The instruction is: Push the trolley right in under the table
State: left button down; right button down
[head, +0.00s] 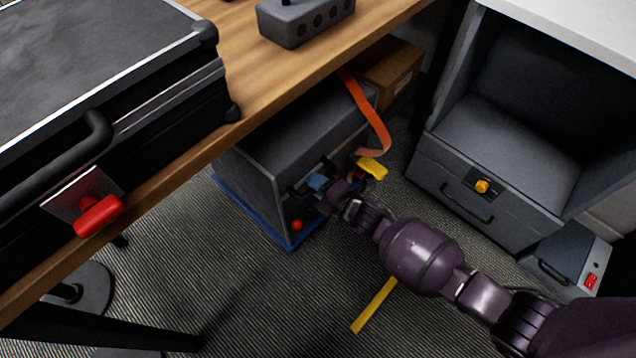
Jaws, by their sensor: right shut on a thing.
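The trolley (255,190) is a dark grey box on a blue base. It stands on the carpet, partly under the wooden table (262,95), with its front end near the table's edge. A small red knob (297,225) shows low on its front. My right gripper (318,186) is at the upper part of that front, shut on what looks like the trolley's handle; the fingers and wrist partly cover it. The far part of the trolley is hidden under the table top. My left gripper is not in view.
An orange strap (368,110) with a yellow end (372,168) hangs beside the trolley. A cardboard box (392,75) is behind it. A grey drawer cabinet (480,190) stands right. Yellow tape (374,305) marks the carpet. A black case (110,110) lies on the table.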

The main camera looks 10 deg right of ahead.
jog(key=c, duration=1.5)
grip_release()
jog(key=shift+w+a+r, duration=0.15)
jog(key=shift+w+r, duration=0.05)
jog(key=o, duration=0.4)
jog(key=shift+a+f, duration=0.15)
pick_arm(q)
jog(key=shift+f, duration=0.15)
pick_arm(e)
jog(key=shift+o, duration=0.2)
jog(key=shift+s+d, duration=0.3)
jog(key=shift+d, duration=0.1)
pick_arm(q)
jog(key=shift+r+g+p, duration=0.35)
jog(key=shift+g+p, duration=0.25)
jog(key=shift+p, duration=1)
pick_arm(e)
jog(key=v, duration=1)
